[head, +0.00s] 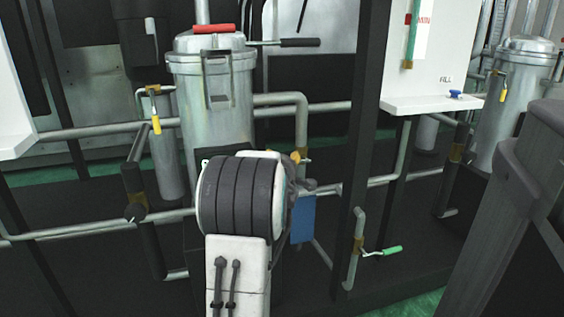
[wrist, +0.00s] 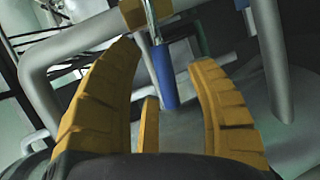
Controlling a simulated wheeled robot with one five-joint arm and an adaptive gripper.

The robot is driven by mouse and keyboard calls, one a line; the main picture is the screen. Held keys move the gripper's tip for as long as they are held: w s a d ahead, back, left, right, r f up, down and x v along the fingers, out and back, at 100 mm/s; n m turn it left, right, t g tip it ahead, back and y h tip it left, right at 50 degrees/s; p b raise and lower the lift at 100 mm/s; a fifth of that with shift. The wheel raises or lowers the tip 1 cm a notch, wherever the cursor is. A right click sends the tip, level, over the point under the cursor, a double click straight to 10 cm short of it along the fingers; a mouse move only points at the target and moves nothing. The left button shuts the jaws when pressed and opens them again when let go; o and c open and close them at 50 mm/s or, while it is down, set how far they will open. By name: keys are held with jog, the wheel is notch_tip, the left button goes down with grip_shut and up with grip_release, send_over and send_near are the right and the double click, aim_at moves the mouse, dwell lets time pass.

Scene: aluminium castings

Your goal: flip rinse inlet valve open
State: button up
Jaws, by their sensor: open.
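In the wrist view, a valve with a brass body (wrist: 134,13) sits on a grey pipe. Its bright metal lever carries a blue grip (wrist: 163,75) that points down the picture. I take it to be the rinse inlet valve, but no label shows. My gripper (wrist: 166,56) is open, with yellow ribbed fingers on either side of the blue grip. The grip looks to be beyond or between the fingers; contact cannot be told.
A grey lidded vessel (head: 219,110) stands behind my arm, with pipes around it. A blue plate (head: 302,219) hangs just right of my arm. A dark post (head: 355,160) rises close by. Other levers have a yellow grip (head: 156,122) and a green grip (head: 392,250).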

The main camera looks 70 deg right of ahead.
jog(key=v, duration=1.2)
jog(key=shift+c, duration=0.4)
